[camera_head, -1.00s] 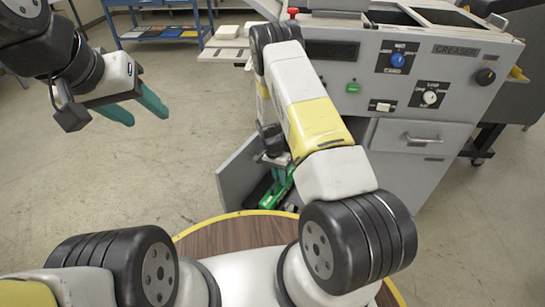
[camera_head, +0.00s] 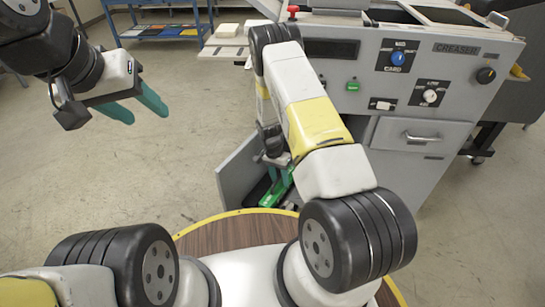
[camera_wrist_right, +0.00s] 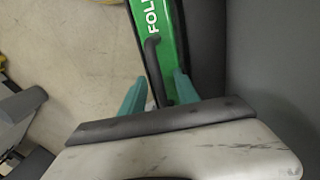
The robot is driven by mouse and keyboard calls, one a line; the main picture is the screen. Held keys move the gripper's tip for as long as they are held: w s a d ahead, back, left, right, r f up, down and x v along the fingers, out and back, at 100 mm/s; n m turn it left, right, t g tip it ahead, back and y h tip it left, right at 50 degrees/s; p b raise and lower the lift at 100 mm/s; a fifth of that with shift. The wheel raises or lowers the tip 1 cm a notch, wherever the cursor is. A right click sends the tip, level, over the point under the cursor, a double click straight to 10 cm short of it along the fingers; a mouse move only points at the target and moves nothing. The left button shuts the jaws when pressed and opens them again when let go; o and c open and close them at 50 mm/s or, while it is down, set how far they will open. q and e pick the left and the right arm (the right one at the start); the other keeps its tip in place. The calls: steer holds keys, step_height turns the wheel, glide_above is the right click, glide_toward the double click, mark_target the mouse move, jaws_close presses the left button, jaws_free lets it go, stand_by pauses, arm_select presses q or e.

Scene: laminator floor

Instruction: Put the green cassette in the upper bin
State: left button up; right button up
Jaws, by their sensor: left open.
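The green cassette (camera_head: 276,192), with white lettering and a black handle, is low beside the grey machine, behind an open tilted grey panel (camera_head: 241,168). It shows close up in the right wrist view (camera_wrist_right: 157,35). My right gripper (camera_wrist_right: 161,80) is at the cassette, its teal fingers on either side of the handle with gaps visible. In the head view my right arm partly hides this gripper and the cassette. My left gripper (camera_head: 140,106) is open and empty over the floor at upper left. I cannot tell which part is the upper bin.
The grey creaser machine (camera_head: 450,75) has knobs, a green button and a handled drawer (camera_head: 410,138). A pale tray (camera_head: 225,45) juts from its upper left side. A blue rack (camera_head: 160,32) stands at the back. The floor at left is clear.

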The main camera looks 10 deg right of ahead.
step_height(320, 180, up, 24)
steer(key=w+a+f+n+t+y, duration=0.1)
steer(key=a+t, duration=0.1)
steer(key=s+r+n+t+y, duration=0.1)
steer(key=s+r, duration=0.2)
steer(key=r, duration=0.5)
steer(key=s+r+n+t+y, duration=0.1)
steer(key=s+r+n, duration=0.15)
steer(key=r, duration=0.55)
steer(key=s+r+n+t, duration=0.1)
steer(key=s+r+n, duration=0.1)
steer(key=s+r, duration=0.4)
steer(key=s+r+n+t, duration=0.2)
steer(key=s+r, duration=0.5)
steer(key=s, duration=0.7)
steer(key=shift+a+t+y, duration=0.2)
steer(key=shift+t+y, duration=0.1)
steer(key=shift+y, duration=0.1)
steer(key=shift+r+n, duration=0.1)
steer(key=shift+n, duration=0.15)
